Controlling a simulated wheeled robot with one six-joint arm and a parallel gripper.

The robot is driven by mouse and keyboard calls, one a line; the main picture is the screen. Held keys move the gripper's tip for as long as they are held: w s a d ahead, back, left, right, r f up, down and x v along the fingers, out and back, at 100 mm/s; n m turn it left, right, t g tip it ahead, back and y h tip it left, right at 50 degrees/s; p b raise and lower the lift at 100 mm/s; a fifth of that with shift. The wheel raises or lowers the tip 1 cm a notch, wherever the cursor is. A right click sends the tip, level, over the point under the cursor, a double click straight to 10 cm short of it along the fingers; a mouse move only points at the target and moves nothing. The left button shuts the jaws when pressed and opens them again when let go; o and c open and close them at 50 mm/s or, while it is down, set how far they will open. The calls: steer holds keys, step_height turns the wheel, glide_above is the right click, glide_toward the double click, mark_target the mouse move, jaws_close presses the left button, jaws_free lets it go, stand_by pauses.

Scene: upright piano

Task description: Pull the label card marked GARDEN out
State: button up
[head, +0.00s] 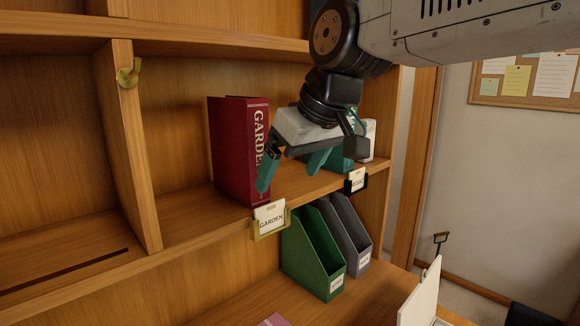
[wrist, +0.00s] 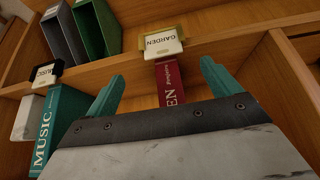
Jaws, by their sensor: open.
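The GARDEN label card (head: 269,216) is white and sits in a yellow-gold holder (head: 258,235) on the front edge of the shelf. In the wrist view the GARDEN card (wrist: 162,42) shows upside down in its holder (wrist: 181,32). My gripper (head: 291,175) is open and empty, above and in front of the shelf edge near the card. In the wrist view its teal fingers (wrist: 160,85) are spread wide, with the card beyond them, apart from both. A dark red GARDEN binder (head: 237,150) stands on the shelf behind the card.
A MUSIC label (head: 356,179) in a black holder sits right of the GARDEN card. A teal MUSIC book (wrist: 52,130) stands behind it. Green (head: 312,255) and grey (head: 347,235) file boxes stand on the lower shelf. A wooden divider (head: 130,150) is at left.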

mark_target(271, 204)
steer(key=x, duration=0.7)
steer(key=shift+w+a+f, duration=0.2)
steer(key=shift+w+a, duration=0.05)
steer(key=shift+a, duration=0.2)
steer(key=shift+r, duration=0.1)
steer(key=c, duration=1.3)
